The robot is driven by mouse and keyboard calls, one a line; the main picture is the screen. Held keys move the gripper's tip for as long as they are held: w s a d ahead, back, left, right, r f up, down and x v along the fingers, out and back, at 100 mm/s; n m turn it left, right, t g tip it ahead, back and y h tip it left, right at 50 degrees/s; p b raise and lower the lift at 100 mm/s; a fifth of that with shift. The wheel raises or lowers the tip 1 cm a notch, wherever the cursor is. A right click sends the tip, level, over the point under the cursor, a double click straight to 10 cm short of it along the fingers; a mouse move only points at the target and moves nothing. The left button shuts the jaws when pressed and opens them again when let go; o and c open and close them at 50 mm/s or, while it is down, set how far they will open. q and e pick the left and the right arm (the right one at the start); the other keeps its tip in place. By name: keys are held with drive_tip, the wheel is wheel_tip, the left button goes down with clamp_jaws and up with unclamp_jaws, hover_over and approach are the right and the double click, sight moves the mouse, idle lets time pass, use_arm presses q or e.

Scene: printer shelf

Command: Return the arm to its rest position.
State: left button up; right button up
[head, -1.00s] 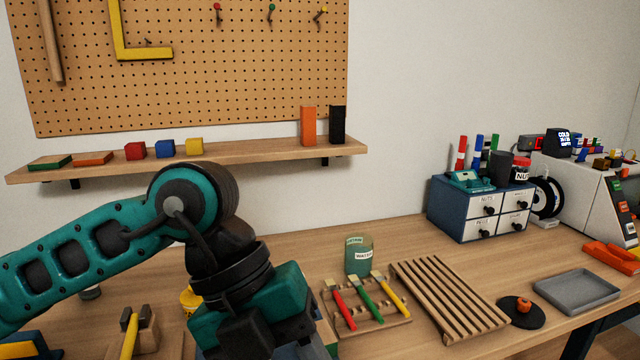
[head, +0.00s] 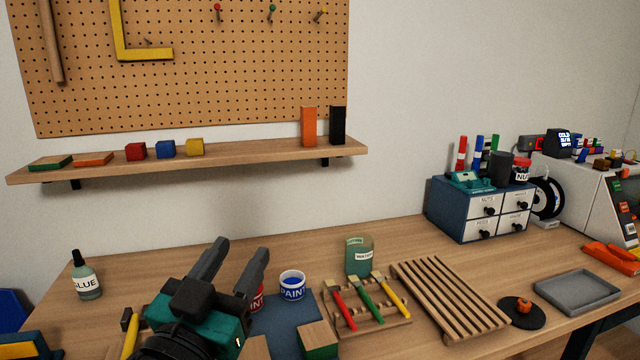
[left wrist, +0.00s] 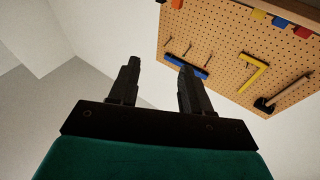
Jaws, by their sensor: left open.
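My left gripper (head: 235,266) is low in the front left of the head view, above the workbench, with its two black fingers spread apart and nothing between them. In the left wrist view the same gripper (left wrist: 157,80) is open and empty, with wall and pegboard (left wrist: 235,65) behind its fingers. Its wrist covers part of the bench and partly hides a red paint can (head: 257,297) beside the fingers. My right gripper is in neither view.
A glue bottle (head: 86,275) stands left of the gripper. A blue-filled paint can (head: 293,286) and a brush rack (head: 372,318) stand to its right. The slatted rack (head: 450,298) lies farther right. A wall shelf (head: 236,153) holding several blocks is above the bench.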

use_arm(q)
drive_tip(key=s+a+f+n+g+y, duration=0.1)
drive_tip(key=s+a+f+g+y, duration=0.25)
drive_tip(key=f, duration=0.55)
drive_tip(key=s+a+f+n+g+y, duration=0.2)
drive_tip(key=a+f+g, duration=0.2)
drive_tip(key=f, duration=0.5)
drive_tip(key=s+a+f+g, duration=0.3)
drive_tip(key=s+f+g, duration=0.7)
drive_tip(key=s, duration=0.6)
drive_tip(key=w+d+f+t+h+b, duration=0.1)
drive_tip(key=w+f+t, duration=0.2)
drive_tip(key=f, duration=0.4)
drive_tip(key=w+d+f+m+t+b, duration=0.1)
drive_tip(key=w+d+f+t+b, duration=0.1)
drive_tip(key=w+f+t, duration=0.2)
wheel_tip(320, 180, down, 3)
drive_tip(key=shift+w+r+t+h, duration=0.1)
drive_tip(key=shift+w+t+h, duration=0.25)
drive_tip(key=shift+t, duration=0.2)
